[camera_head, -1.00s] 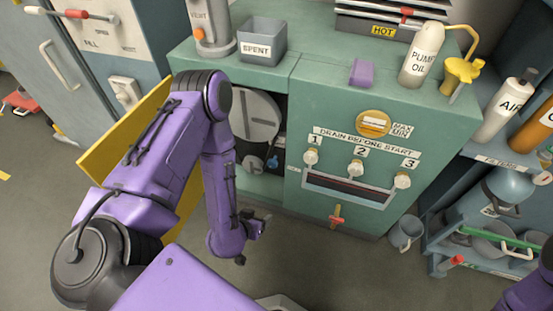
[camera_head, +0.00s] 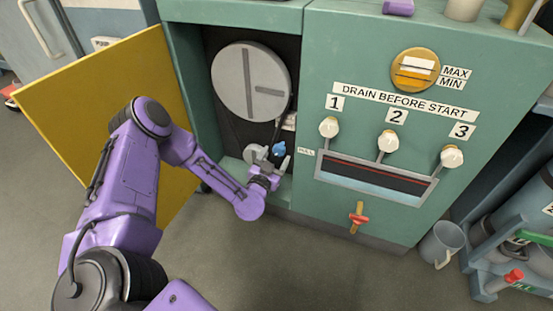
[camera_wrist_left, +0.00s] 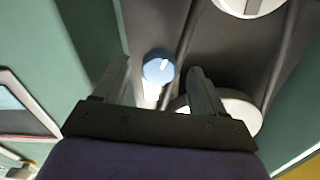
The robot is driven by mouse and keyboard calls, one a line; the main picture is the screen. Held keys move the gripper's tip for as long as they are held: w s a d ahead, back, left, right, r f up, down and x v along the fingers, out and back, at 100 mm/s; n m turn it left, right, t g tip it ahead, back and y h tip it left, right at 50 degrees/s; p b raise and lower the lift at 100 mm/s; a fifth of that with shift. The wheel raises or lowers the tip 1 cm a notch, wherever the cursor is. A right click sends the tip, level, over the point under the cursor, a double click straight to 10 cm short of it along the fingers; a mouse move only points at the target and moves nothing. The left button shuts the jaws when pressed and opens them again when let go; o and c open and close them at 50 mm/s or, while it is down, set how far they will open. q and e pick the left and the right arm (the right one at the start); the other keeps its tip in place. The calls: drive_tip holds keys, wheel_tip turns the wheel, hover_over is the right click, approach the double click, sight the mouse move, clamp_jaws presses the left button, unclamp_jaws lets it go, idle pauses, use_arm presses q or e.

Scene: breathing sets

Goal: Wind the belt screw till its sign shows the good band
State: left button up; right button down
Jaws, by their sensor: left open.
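The belt screw is a blue knob (camera_head: 279,149) with a white mark, low inside the open cabinet bay below a large grey pulley (camera_head: 250,82). In the left wrist view the blue knob (camera_wrist_left: 158,66) lies ahead, between the two fingers and apart from both. My left gripper (camera_head: 274,168) is open and empty at the bay's mouth, just below the knob. A small pale plate (camera_head: 290,122) sits above the knob; I cannot tell whether it is the sign, and no band is readable. My right gripper is out of view.
The yellow door (camera_head: 104,112) stands open on the left, behind my left arm. A smaller grey pulley (camera_head: 255,154) and the belt sit close to the knob. The green front panel (camera_head: 320,60) carries white knobs, a gauge (camera_head: 415,70) and a red-handled valve (camera_head: 358,218).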

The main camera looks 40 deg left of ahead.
use_arm(q)
drive_tip(key=shift+x, duration=1)
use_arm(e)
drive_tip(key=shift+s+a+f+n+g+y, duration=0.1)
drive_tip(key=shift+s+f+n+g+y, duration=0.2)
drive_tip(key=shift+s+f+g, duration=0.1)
use_arm(q)
drive_tip(key=c, duration=1.1)
drive_tip(key=shift+o, duration=0.2)
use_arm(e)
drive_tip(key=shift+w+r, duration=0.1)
use_arm(q)
drive_tip(key=n+p, duration=0.1)
drive_tip(key=n, duration=0.2)
drive_tip(key=shift+d+n, duration=0.1)
drive_tip(key=shift+n, duration=0.2)
drive_tip(key=shift+d+n+p, duration=0.1)
drive_tip(key=shift+n+p, duration=0.4)
drive_tip(key=shift+n, duration=1.8)
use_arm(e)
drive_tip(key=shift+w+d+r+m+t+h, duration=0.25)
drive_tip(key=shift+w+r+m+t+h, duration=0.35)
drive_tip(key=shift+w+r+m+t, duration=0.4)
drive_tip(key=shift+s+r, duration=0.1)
